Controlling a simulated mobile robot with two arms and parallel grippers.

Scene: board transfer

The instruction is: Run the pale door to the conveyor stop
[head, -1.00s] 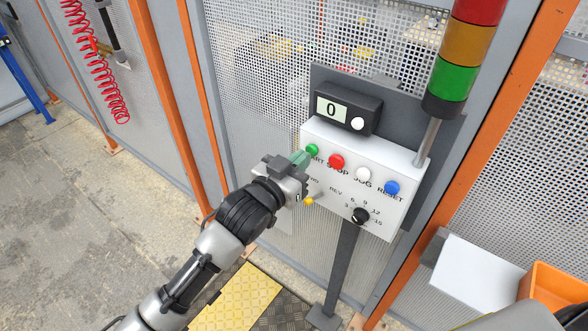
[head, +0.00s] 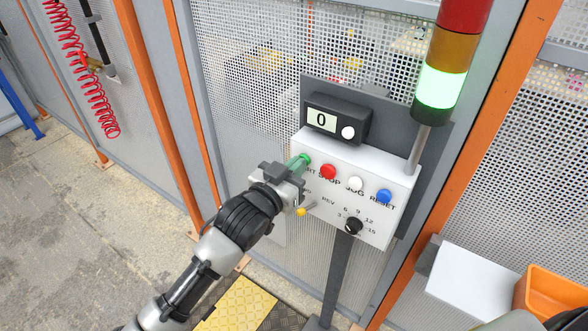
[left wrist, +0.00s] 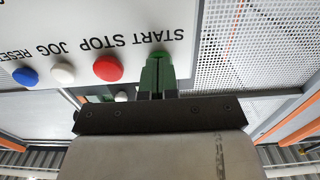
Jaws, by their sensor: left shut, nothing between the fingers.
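My left gripper (head: 299,163) is shut and empty, its green fingertips at the START button on the white control panel (head: 320,205). The fingertips mostly hide that button, and they appear to touch it. The left wrist view also shows the shut fingertips (left wrist: 157,72) just below the START label. To the right are the red STOP button (head: 328,172), white JOG button (head: 355,184) and blue RESET button (head: 384,196). The green lamp (head: 440,88) of the stack light is lit. The display (head: 321,119) reads 0. I cannot make out the pale door or the conveyor stop.
A yellow-tipped lever (head: 301,212) and a black speed dial (head: 353,226) sit low on the panel. Mesh fencing (head: 240,60) with orange posts stands behind. An orange bin (head: 552,292) is at the lower right. A red coiled hose (head: 82,75) hangs at the left.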

